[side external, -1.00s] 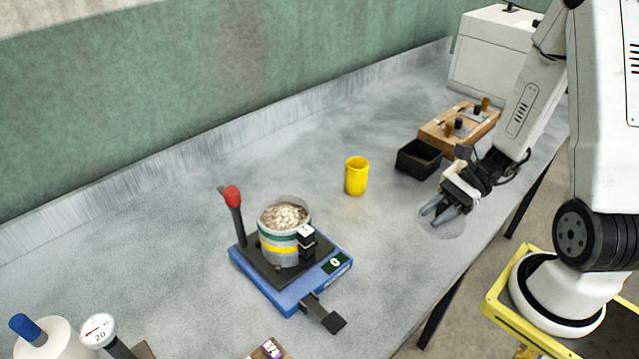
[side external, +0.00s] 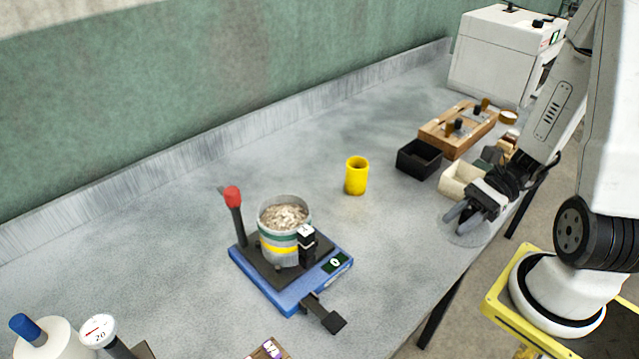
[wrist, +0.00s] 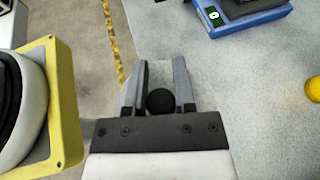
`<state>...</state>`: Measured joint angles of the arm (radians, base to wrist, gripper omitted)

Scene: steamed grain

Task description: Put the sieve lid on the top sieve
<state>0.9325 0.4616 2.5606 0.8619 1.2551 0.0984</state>
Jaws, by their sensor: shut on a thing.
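The sieve lid (side external: 468,240) is a thin, clear greyish disc under my gripper (side external: 460,217), near the table's front edge. In the wrist view its black round knob (wrist: 160,101) sits between the two fingers of my gripper (wrist: 160,80), which is shut on it. The disc is faint there. The top sieve (side external: 264,222) is the upper part of a grey stack with green and yellow bands, open and holding pale grain. The stack stands on a blue shaker base (side external: 290,297), well left of my gripper.
A red-topped lever (side external: 233,205) and a black clamp (side external: 307,245) stand beside the stack. A yellow cup (side external: 357,175) stands between stack and gripper. A black bin (side external: 419,160), a cream box (side external: 461,180) and a wooden rack (side external: 458,132) are behind my gripper. The table between is mostly clear.

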